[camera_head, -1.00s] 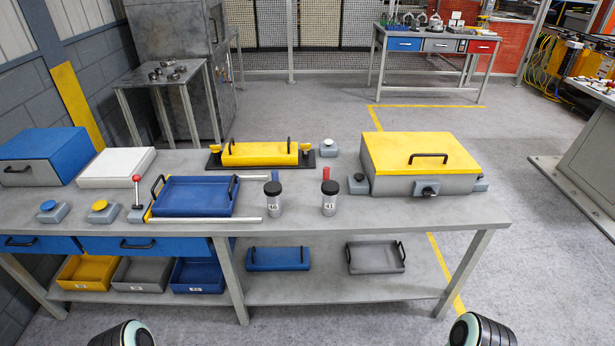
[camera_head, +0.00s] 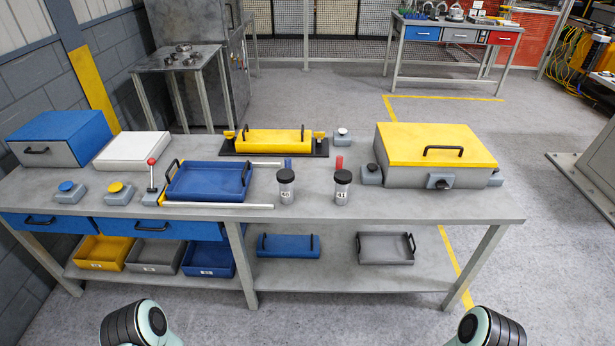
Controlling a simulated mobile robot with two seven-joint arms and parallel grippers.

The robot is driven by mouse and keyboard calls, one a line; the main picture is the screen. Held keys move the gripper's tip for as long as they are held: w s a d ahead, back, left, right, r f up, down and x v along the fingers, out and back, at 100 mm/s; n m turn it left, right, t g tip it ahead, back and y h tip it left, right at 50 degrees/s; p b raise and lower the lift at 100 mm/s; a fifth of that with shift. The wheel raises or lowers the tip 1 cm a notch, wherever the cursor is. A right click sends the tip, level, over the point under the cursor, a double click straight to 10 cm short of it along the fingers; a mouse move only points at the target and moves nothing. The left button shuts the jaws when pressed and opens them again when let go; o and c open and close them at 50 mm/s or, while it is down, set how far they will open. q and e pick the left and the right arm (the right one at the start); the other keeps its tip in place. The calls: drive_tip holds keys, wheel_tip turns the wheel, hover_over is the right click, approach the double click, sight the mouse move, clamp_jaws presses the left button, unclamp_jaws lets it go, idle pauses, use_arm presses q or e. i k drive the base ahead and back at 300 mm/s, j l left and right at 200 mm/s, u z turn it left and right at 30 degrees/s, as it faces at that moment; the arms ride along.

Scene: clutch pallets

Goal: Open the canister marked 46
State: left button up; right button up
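Two small grey canisters with black lids stand upright on the grey workbench (camera_head: 330,207). The left canister (camera_head: 286,190) has a small label that looks like 46 or 40; its last digit is hard to read. The right canister (camera_head: 342,190) is marked 41. Both lids are on. Only rounded parts of my two arms show at the bottom edge, left and right, well short of the canisters. Neither gripper is in view.
A blue tray (camera_head: 208,182) between rails lies left of the canisters. A yellow-lidded grey box (camera_head: 435,155) stands to their right. Behind them are a blue and a red upright piece (camera_head: 339,163). The bench top in front of the canisters is clear.

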sight(286, 191)
drive_tip(key=i+l+u, duration=0.45)
drive_tip(key=i+l, duration=0.7)
